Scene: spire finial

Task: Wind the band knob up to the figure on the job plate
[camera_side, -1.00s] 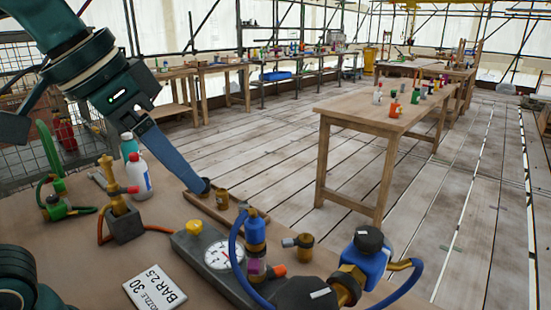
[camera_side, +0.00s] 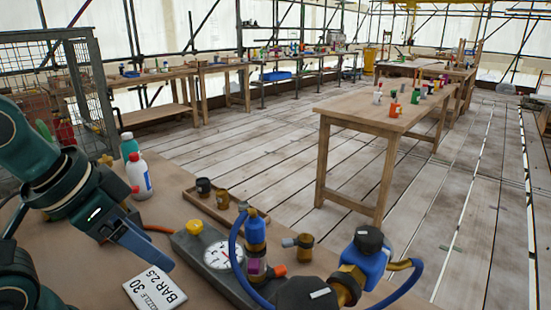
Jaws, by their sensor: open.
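The job plate (camera_side: 155,288) is a white card lying on the bench at the lower left, reading "BAR 2.5" and "NOZZLE 30". A black knob with a white mark (camera_side: 318,294) is at the bottom edge, partly cut off. Another black knob (camera_side: 369,238) tops a blue regulator body (camera_side: 362,262). I cannot tell which of these is the band knob. A round white dial gauge (camera_side: 222,255) sits in a grey block; its reading is too small to tell. My gripper (camera_side: 168,266) is open and empty, its blue fingers just above the plate, left of the gauge.
A yellow button (camera_side: 194,228) is on the grey block. A blue hose (camera_side: 237,262) loops over the assembly. A brass fitting (camera_side: 304,245) stands behind it.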

